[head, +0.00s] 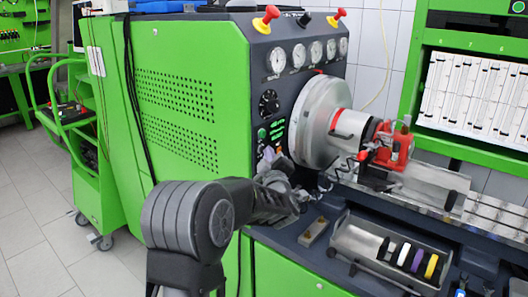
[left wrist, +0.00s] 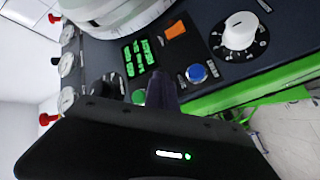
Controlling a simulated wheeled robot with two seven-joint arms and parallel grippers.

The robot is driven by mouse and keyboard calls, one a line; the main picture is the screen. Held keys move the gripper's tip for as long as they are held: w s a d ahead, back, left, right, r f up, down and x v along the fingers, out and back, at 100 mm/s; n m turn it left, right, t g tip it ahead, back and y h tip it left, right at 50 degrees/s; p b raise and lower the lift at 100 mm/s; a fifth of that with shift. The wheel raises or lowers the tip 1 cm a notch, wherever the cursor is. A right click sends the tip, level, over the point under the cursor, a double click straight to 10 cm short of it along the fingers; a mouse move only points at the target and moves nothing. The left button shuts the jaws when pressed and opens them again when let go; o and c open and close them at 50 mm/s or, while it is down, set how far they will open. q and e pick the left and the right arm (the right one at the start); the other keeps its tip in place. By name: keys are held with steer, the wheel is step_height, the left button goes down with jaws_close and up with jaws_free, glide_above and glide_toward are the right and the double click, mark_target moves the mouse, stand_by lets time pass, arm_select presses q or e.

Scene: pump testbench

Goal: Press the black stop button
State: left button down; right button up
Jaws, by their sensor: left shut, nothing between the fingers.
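The green machine's dark control panel (head: 285,95) is in the middle of the head view. A green button (head: 261,132) sits below a black dial (head: 268,103); the green button also shows in the left wrist view (left wrist: 138,97). I cannot clearly make out the black stop button; my gripper covers the panel just beside the green button. My left gripper (head: 273,157) is shut and empty, its fingertips close to the panel. Its dark fingers also show in the left wrist view (left wrist: 163,90). Contact cannot be told. My right gripper is not in view.
A blue button (left wrist: 197,73), an orange switch (left wrist: 175,30) and a white knob (left wrist: 239,30) lie near the fingers. The metal chuck (head: 317,122) juts out right of the panel. A tray (head: 350,243) with several coloured rings stands below.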

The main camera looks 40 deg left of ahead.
arm_select(q)
steer(key=shift+a, duration=0.2)
stand_by(0.4)
steer(key=shift+d, duration=0.95)
steer(key=d, duration=0.5)
stand_by(0.9)
